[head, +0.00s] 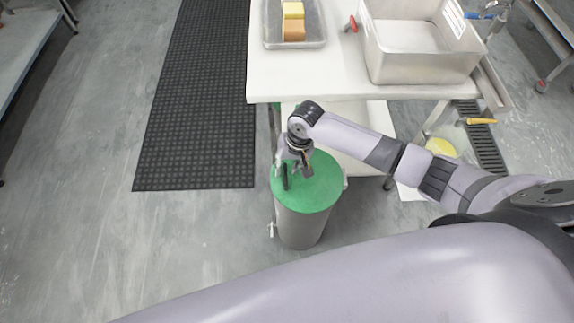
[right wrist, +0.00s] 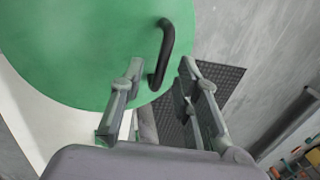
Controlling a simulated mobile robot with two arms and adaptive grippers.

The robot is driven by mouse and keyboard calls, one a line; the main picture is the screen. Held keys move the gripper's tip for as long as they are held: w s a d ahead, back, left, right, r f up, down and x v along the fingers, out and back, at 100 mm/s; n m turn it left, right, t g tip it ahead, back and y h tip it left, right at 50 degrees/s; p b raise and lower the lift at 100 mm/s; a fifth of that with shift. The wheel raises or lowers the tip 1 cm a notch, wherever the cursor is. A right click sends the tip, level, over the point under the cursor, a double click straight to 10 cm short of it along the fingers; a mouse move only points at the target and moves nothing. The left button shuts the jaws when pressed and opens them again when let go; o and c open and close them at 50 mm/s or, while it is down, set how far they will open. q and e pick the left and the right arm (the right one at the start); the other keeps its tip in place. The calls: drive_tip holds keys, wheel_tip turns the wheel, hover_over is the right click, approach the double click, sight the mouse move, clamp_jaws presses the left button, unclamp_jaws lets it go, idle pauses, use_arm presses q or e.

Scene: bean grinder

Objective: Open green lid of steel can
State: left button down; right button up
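The steel can (head: 302,229) stands upright on the floor in front of the white table. Its round green lid (head: 318,191) lies flat over the top and also fills the upper left of the right wrist view (right wrist: 85,45). A black bar handle (head: 285,177) rises near the lid's left edge; it also shows in the right wrist view (right wrist: 166,48). My right gripper (head: 297,171) is over the lid, beside the handle. In the right wrist view its fingers (right wrist: 161,66) are apart, with the handle ahead, in line with the gap. My left gripper is out of view.
The white table (head: 310,80) is close behind the can and bears a tray (head: 267,43) with yellow and brown blocks and a steel basin (head: 420,65). A black floor mat (head: 195,110) lies to the left. The floor left of the can is clear.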

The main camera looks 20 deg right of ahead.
drive_tip(key=shift+c, duration=0.2)
clamp_jaws()
idle(0.6)
